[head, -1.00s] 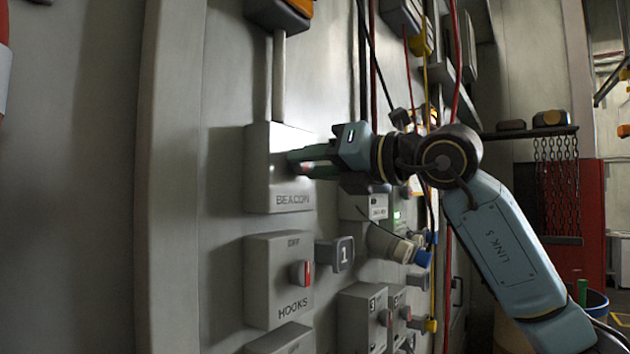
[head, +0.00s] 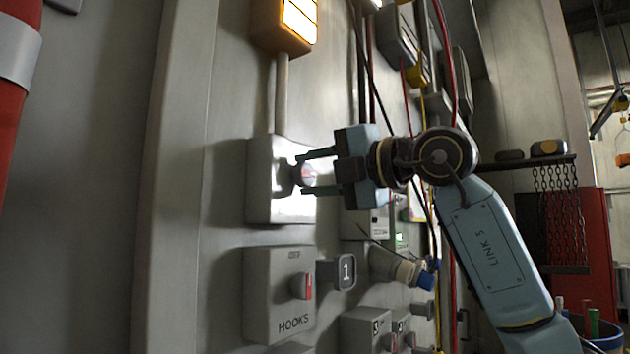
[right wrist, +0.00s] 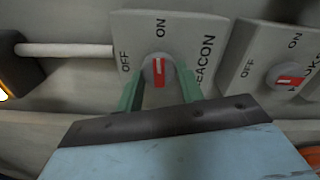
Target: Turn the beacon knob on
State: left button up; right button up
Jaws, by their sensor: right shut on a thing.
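The beacon box (head: 264,185) is a grey wall box, washed out by bright light in the head view. Its round grey knob (head: 309,176) has a red mark. In the right wrist view the knob (right wrist: 158,68) has its red mark in line with ON, and OFF is to its left. My right gripper (head: 303,173) is shut on the knob, one green finger on each side; the fingers also show in the right wrist view (right wrist: 161,84). The orange beacon lamp (head: 298,22) above the box glows bright. My left gripper is not in view.
The HOOKS box (head: 275,300) sits just below, its knob at OFF. A shelf with chains (head: 550,162) stands farther right.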

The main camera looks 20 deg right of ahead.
jog(key=shift+r+m, duration=0.1)
jog(key=shift+m, duration=0.5)
jog(key=o, duration=1)
jog(key=b+v, duration=0.3)
jog(key=v, duration=1)
jog(key=shift+s+d, duration=0.15)
